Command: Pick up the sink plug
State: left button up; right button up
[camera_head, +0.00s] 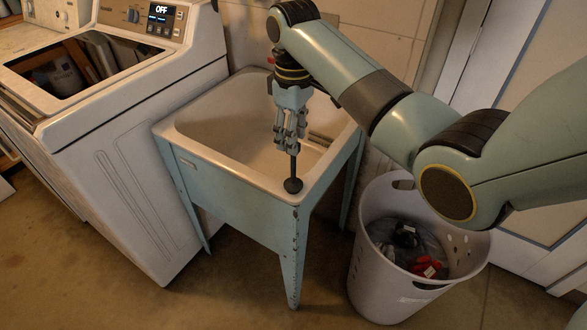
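The sink plug (293,185) is dark, with a round base and a thin upright stem, at the front right corner of the utility sink (240,178). Its base appears over the sink's rim; I cannot tell whether it touches. My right gripper (293,149) points down from above, with its fingers close together at the top of the stem. It looks shut on the stem, and the fingers hide the stem's upper end. My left gripper is not in view.
A white washing machine (140,150) with an open lid stands left of the sink. A light laundry basket (375,285) with dark and red items stands on the floor at the right. A wall is behind the sink. The floor in front is clear.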

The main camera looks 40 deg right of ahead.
send_over(293, 184)
jog(key=f, duration=0.8)
jog(key=shift+w+d+f, duration=0.1)
jog(key=shift+w+d, duration=0.1)
jog(key=shift+w, duration=0.05)
grip_shut()
